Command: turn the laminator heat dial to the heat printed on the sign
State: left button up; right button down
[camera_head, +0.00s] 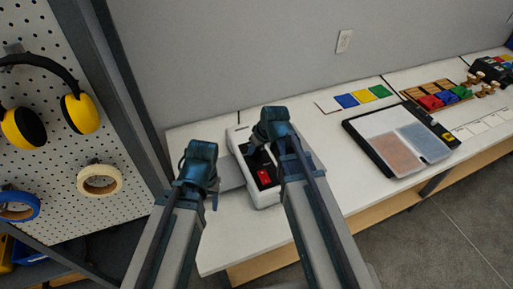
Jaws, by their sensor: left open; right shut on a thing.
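The laminator (264,198) is a white machine with a black panel and a red switch (264,177), on the table's left end. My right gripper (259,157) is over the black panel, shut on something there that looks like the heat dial. The gripper and arm hide the dial, so its setting cannot be read. My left gripper (212,194) is open, to the left of the laminator and apart from it. I cannot make out a sign with a printed heat.
A black tray with clear pouches (392,143) lies right of the laminator on the white table (345,190). A card with coloured squares (358,98) lies behind it. Stamps and blocks (445,97) are farther right. A pegboard (110,140) with earmuffs and tape stands left.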

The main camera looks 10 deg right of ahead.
jog(key=m+h, duration=0.1)
jog(key=m, duration=0.1)
jog(key=m+h, duration=0.1)
jog(key=m, duration=0.2)
jog(key=shift+a+m, duration=0.2)
jog(key=shift+m, duration=0.1)
jog(key=m+h, duration=0.2)
jog(key=m, duration=0.3)
jog(key=shift+a+m, duration=0.1)
jog(key=shift+m, duration=0.3)
jog(key=shift+g, duration=0.3)
jog(key=shift+c, duration=2.3)
grip_release()
jog(key=p+v, duration=1.3)
jog(key=shift+s+a+r, duration=0.2)
jog(key=shift+a+r, duration=0.1)
jog(key=shift+a, duration=0.1)
